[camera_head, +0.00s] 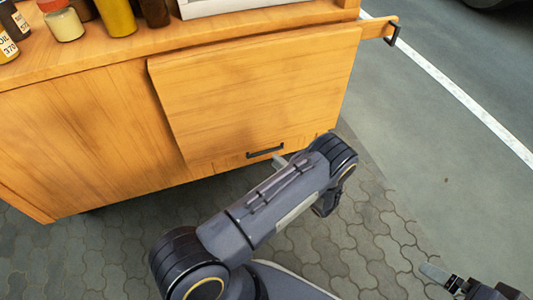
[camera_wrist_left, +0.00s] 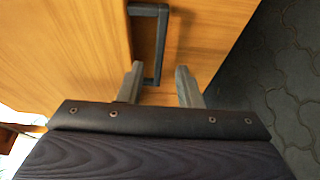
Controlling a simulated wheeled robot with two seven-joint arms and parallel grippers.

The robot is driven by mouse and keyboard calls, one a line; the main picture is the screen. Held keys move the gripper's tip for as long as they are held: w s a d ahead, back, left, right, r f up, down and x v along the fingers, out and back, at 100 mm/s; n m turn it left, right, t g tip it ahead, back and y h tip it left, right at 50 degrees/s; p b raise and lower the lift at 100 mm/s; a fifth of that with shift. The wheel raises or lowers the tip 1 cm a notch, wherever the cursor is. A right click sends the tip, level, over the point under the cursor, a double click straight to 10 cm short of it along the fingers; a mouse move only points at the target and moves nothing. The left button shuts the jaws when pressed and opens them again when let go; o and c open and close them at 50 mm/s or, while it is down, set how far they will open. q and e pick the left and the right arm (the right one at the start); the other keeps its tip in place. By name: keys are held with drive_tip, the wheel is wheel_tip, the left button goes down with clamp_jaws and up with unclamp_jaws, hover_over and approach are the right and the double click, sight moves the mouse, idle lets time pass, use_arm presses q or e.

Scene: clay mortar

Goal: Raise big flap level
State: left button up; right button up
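The big flap (camera_head: 255,90) is a wooden panel on the cabinet front, hanging down with its lower edge near the paving. Its dark bar handle (camera_head: 265,151) is at the lower edge. The handle also shows in the left wrist view (camera_wrist_left: 162,45). My left gripper (camera_wrist_left: 160,85) is open, with the near end of the handle between its fingertips, closer to the left finger. In the head view my left arm hides most of this gripper. My right gripper (camera_head: 437,273) shows only partly at the lower right, away from the cabinet; its opening cannot be told.
Several jars and bottles (camera_head: 118,16) stand on the cabinet top (camera_head: 50,68) at the left, with a white tray (camera_head: 235,5) beside them. A small wooden piece with a dark handle (camera_head: 392,34) juts out at the cabinet's right. The paving (camera_head: 365,245) in front is clear.

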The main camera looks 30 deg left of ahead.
sight(266, 153)
use_arm(q)
drive_tip(key=b+x, duration=0.1)
drive_tip(key=x, duration=0.6)
drive_tip(key=shift+s, duration=0.1)
clamp_jaws()
